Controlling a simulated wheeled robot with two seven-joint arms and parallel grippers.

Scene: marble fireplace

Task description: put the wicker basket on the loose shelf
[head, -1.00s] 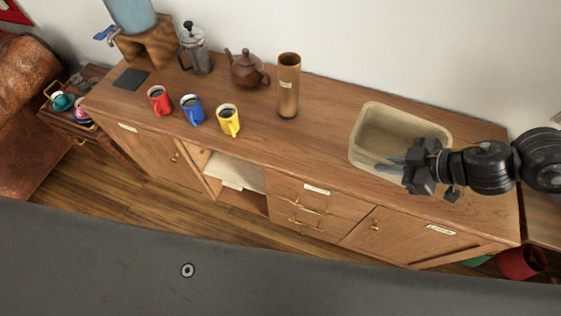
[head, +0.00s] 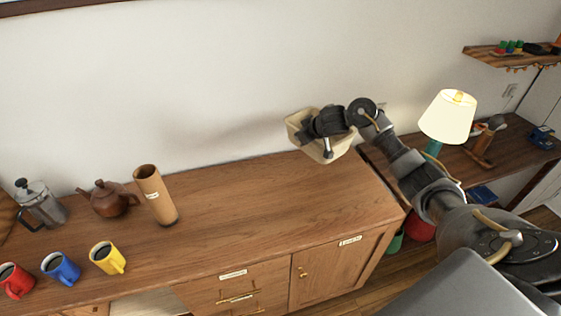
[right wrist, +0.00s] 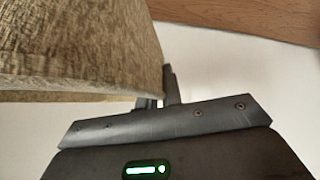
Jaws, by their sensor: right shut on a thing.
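The beige wicker basket (head: 341,145) is at the back right of the sideboard, in front of the wall, and appears raised off the top. My right gripper (head: 304,132) is shut on its rim and hides part of it. In the right wrist view the woven basket wall (right wrist: 80,50) fills the upper left, with the fingers (right wrist: 160,90) at its edge. A pale board (head: 150,303) shows in the sideboard's open bay at the bottom edge. I cannot tell whether this is the loose shelf. My left gripper is out of view.
The sideboard top (head: 250,210) is clear in the middle. A bamboo vase (head: 155,195), teapot (head: 110,198), French press (head: 40,203) and several mugs stand at left. A lit lamp (head: 447,117) stands right; a wall shelf (head: 505,60) holds small items.

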